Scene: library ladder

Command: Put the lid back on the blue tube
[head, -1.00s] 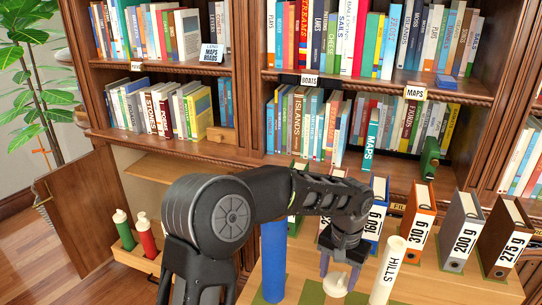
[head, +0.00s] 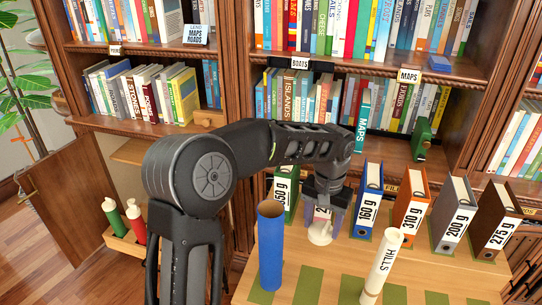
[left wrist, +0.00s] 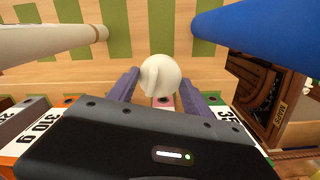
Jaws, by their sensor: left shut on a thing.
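The blue tube (head: 270,250) stands upright on the table in the head view, its open top showing. It also shows at the upper right of the left wrist view (left wrist: 262,32). My left gripper (head: 325,215) is to the right of the blue tube's top, pointing down. It is shut on the round white lid (head: 320,234), which hangs below the fingers, apart from the tube. In the left wrist view the lid (left wrist: 160,75) sits between the two purple-grey fingers (left wrist: 158,95). My right gripper is not in view.
A white tube marked HILLS (head: 381,265) stands to the right of the lid. Binders, including blue (head: 368,200), orange (head: 410,208) and grey (head: 455,215) ones, line the table's back. Green patches mark the table (head: 330,275); its front is mostly clear.

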